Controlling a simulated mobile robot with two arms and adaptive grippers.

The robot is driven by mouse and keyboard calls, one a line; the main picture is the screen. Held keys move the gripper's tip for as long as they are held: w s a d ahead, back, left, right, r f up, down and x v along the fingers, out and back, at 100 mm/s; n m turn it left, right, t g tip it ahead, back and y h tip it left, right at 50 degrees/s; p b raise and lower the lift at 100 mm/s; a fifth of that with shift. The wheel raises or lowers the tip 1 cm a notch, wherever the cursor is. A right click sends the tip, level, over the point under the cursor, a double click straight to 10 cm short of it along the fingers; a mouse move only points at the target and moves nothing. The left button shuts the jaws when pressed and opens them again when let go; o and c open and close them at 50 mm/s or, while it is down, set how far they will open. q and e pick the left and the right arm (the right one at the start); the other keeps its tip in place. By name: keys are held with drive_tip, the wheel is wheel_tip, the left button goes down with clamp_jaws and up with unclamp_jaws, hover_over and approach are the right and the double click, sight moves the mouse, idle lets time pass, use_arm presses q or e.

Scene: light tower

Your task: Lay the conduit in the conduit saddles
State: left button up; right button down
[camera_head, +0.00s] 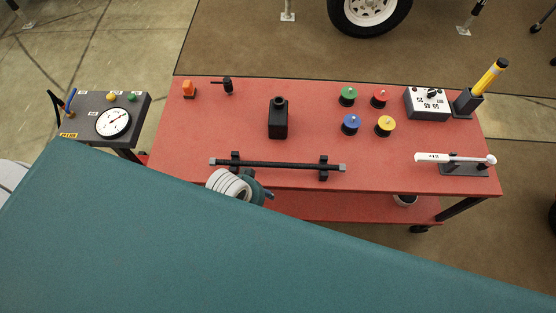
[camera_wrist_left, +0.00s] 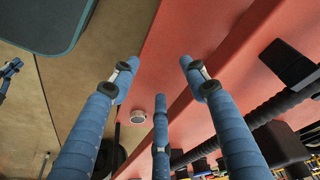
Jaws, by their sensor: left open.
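The conduit (camera_head: 280,165) is a long dark rod with grey ends. It lies across the two black conduit saddles, the left one (camera_head: 235,157) and the right one (camera_head: 323,174), near the front edge of the red table. I cannot tell whether it is fully seated in them. In the left wrist view the conduit (camera_wrist_left: 260,114) runs along the right side, apart from my fingers. My left gripper (camera_head: 262,193) is at the table's front edge, just in front of the conduit's left part. Its blue fingers (camera_wrist_left: 165,90) are spread and empty. My right gripper is not in view.
A gauge panel (camera_head: 112,122) stands left of the table.

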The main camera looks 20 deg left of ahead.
use_arm(q)
wheel_tip(320, 180, up, 7)
drive_tip(key=w+d+m, duration=0.1)
drive_tip(key=w+d, duration=0.1)
drive_tip(key=m+g+p, duration=0.1)
drive_tip(key=m+g, duration=0.2)
drive_tip(key=m, duration=0.7)
approach(277, 165)
drive_tip(key=f, duration=0.3)
drive_tip(key=shift+s+d, duration=0.1)
drive_tip(key=shift+d, duration=0.1)
drive_tip(key=shift+d+f+p, duration=0.1)
drive_tip(key=shift+f+p, duration=0.2)
drive_tip(key=shift+f, duration=0.35)
wheel_tip(277, 165, down, 4)
drive_tip(key=shift+d+r, duration=0.15)
drive_tip(key=shift+r, duration=0.05)
drive_tip(key=shift+f, duration=0.5)
clamp_jaws()
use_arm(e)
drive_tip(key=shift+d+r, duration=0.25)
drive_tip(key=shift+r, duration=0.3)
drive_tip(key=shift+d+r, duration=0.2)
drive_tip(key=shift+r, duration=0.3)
